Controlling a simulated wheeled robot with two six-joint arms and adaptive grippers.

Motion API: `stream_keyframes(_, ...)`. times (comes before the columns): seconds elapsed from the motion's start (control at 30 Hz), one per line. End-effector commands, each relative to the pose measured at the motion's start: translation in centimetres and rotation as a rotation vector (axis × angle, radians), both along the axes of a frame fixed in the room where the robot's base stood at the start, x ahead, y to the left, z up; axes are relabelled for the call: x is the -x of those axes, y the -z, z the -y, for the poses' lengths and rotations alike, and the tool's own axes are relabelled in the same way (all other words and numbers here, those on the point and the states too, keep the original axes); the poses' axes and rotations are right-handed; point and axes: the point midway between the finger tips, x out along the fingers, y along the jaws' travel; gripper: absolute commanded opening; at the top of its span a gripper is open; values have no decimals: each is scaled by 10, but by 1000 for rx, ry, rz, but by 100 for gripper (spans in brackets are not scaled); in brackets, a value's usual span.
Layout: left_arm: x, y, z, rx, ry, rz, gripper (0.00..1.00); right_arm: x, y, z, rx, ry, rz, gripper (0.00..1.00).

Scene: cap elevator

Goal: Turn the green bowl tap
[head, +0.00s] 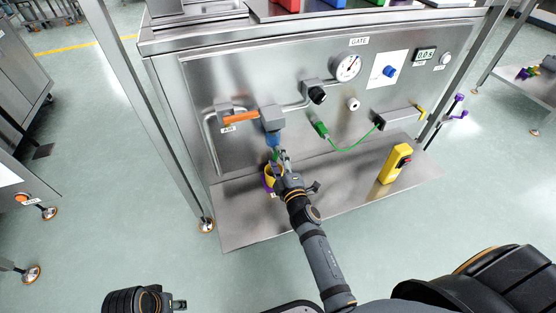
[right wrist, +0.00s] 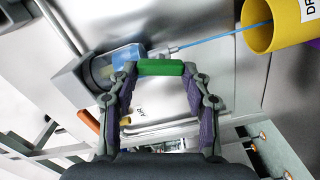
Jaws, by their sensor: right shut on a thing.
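The green bowl tap (right wrist: 160,68) is a short green bar between the fingertips of my right gripper in the right wrist view. It sits below the blue bowl (head: 271,138) of a grey unit (head: 271,117) on the steel panel. My right gripper (head: 279,157) is shut on the tap and partly hides it in the head view. A thin blue line (right wrist: 222,35) runs from the bowl's outlet into a yellow cup (right wrist: 258,28); I cannot tell whether it is liquid or tube. My left gripper (head: 178,304) is at the bottom left, away from the panel; its jaws are unclear.
The orange AIR lever (head: 241,117) is left of the unit. The steel shelf (head: 335,195) has bare room in front.

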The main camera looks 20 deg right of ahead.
Motion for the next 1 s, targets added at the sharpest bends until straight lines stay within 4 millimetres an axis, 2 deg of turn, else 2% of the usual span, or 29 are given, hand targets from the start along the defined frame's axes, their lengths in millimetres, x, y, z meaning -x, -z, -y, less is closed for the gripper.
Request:
stream_keyframes(0.43, 4, 13, 2, 9, 0, 8, 40, 1, 3, -1, 290, -1, 8, 17)
stream_keyframes(1.0, 1, 12, 3, 12, 1, 22, 40, 1, 3, -1, 371, -2, 10, 17)
